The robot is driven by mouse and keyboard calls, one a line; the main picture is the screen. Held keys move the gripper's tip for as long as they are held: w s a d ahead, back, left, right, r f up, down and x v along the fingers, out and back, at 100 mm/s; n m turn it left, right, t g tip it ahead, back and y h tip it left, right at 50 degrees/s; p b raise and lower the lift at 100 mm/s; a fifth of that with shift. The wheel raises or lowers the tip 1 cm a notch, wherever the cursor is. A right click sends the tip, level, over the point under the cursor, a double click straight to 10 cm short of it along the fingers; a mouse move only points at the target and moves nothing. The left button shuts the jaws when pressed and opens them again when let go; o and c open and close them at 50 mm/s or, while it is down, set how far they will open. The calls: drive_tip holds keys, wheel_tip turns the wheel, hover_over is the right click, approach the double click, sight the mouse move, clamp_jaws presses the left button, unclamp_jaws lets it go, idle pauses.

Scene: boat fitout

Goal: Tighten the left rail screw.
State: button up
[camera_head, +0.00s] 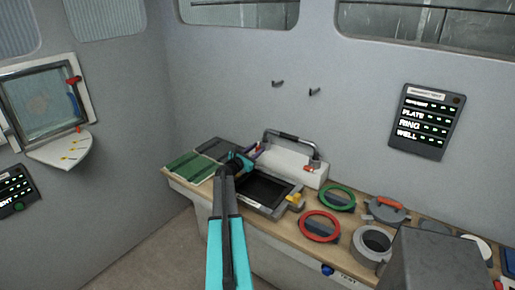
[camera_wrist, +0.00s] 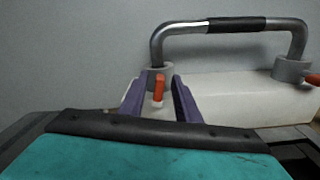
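The rail is a bent grey metal bar with a black grip (camera_wrist: 237,24), mounted on a white block (camera_wrist: 235,98). It also shows in the head view (camera_head: 289,136). The left rail screw has an orange head (camera_wrist: 159,87) and stands at the front of the rail's left foot (camera_wrist: 150,74). My gripper (camera_wrist: 158,84) is open, with one purple finger on each side of the left screw. Gaps show between the fingers and the orange head; depth is hard to judge. The right rail screw (camera_wrist: 312,78) is orange, at the right foot. In the head view my gripper (camera_head: 250,157) hides the left screw.
A dark framed tray (camera_head: 265,188) lies in front of the rail block. Green (camera_head: 337,198) and red (camera_head: 320,226) rings and a grey ring (camera_head: 373,244) lie on the bench to the right. Green panels (camera_head: 189,167) lie left. A label board (camera_head: 424,122) hangs on the wall.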

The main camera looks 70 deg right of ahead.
drive_tip(key=shift+s+d, duration=0.1)
drive_tip(key=shift+d, duration=0.4)
clamp_jaws()
